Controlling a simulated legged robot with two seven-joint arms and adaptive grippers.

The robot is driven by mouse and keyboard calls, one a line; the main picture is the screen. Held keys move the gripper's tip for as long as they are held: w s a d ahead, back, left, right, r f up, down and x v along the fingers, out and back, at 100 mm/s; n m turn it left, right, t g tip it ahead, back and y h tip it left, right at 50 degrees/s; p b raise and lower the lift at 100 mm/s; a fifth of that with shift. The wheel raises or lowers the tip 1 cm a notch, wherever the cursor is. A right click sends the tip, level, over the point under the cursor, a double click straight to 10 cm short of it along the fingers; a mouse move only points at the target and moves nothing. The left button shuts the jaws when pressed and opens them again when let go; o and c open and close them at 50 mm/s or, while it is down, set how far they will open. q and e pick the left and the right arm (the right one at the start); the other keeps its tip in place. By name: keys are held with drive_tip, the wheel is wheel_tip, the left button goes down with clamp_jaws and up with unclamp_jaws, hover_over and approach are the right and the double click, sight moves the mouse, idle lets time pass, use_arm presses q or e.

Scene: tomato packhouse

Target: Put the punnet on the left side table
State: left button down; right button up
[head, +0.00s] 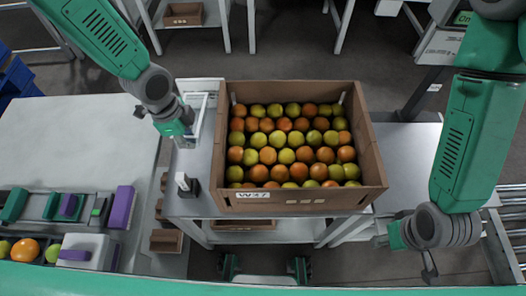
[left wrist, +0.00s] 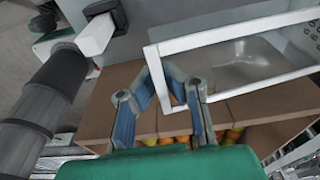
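The punnet (head: 209,97) is a clear tray with a white rim, just left of the tomato crate in the head view. In the left wrist view the punnet (left wrist: 235,42) fills the upper right and looks empty. My left gripper (head: 186,137) is at its near left edge. In the left wrist view its fingers (left wrist: 167,78) close in on both sides of the rim. Whether the punnet is clear of the table cannot be told. The left side table (head: 75,133) is wide and grey. My right gripper (head: 429,270) hangs low at the right; its fingers are unclear.
A cardboard crate (head: 280,202) full of red and yellow-green tomatoes stands on the middle table (head: 205,205). A small white and black device (head: 187,184) stands at its left. Purple and green units (head: 85,250) occupy the left table's near part; its far part is clear.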

sight(203, 165)
use_arm(q)
drive_tip(key=f, duration=0.1)
drive_tip(key=f+b, duration=0.1)
drive_tip(key=shift+w+f, duration=0.3)
drive_tip(key=t+b, duration=0.1)
drive_tip(key=b, duration=0.5)
drive_tip(key=shift+s+a+f+t+b, duration=0.1)
drive_tip(key=shift+t+b, duration=0.2)
drive_tip(key=shift+b, duration=0.4)
drive_tip(key=shift+s+r, duration=0.1)
drive_tip(key=shift+r, duration=0.15)
wheel_tip(203, 165, down, 9)
drive_tip(key=shift+f+b, duration=0.2)
drive_tip(key=shift+b, duration=0.95)
drive_tip(key=shift+f, duration=0.3)
use_arm(e)
wheel_tip(203, 165, down, 12)
drive_tip(key=shift+w, duration=0.2)
drive_tip(key=shift+r, duration=0.1)
